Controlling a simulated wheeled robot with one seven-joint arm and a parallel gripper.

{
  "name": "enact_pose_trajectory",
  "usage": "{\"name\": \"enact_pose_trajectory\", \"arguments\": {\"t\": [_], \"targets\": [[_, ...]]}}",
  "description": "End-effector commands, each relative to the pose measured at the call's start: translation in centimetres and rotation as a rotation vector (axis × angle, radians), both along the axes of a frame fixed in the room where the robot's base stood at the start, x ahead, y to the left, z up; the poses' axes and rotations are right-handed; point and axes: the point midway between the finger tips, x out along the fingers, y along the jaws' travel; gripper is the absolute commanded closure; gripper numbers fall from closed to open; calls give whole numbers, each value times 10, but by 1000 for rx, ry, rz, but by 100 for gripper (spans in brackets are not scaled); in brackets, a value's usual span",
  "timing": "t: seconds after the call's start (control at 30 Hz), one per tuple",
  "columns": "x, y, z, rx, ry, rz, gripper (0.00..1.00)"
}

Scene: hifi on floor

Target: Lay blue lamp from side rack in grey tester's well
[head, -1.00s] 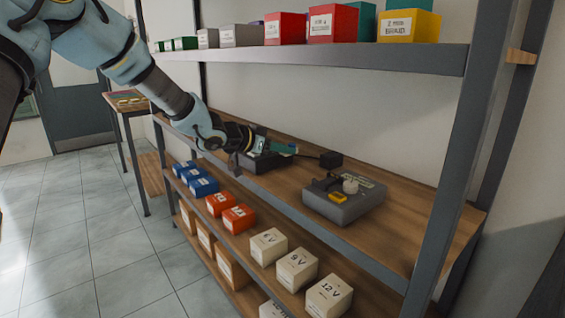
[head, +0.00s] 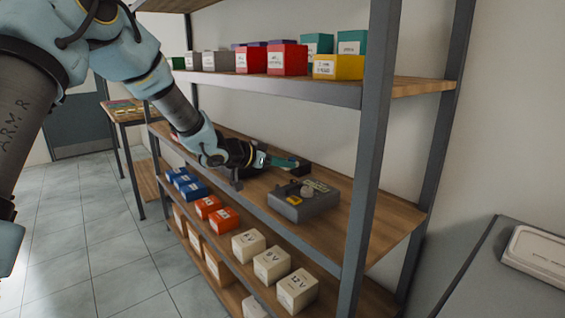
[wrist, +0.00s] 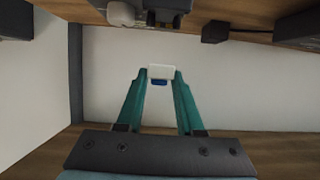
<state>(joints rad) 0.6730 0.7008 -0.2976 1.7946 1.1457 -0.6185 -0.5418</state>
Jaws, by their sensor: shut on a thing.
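My gripper (head: 288,163) reaches over the middle shelf, its teal fingers closed. In the wrist view the fingers (wrist: 160,78) hold a small thing, white (wrist: 161,71) with a blue part (wrist: 159,83), which I take as the blue lamp. In the head view it cannot be made out at the fingertips. A grey tester (head: 303,203) with a pale round knob and a yellow part stands on the middle shelf, right of and nearer than my gripper. Its well cannot be made out clearly.
The middle shelf (head: 385,222) is bare right of the tester. A rack post (head: 372,150) stands in front. Coloured boxes fill the upper shelf; blue, orange and cream boxes (head: 271,265) sit below. A side table (head: 127,119) stands at left, a grey surface (head: 480,265) at right.

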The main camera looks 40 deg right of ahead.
Motion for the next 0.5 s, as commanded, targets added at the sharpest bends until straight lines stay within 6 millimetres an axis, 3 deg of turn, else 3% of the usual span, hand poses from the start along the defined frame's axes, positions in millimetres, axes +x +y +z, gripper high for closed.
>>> {"name": "enact_pose_trajectory", "arguments": {"t": [0.5], "targets": [[0,0,-45,0,0,-1,100]]}}
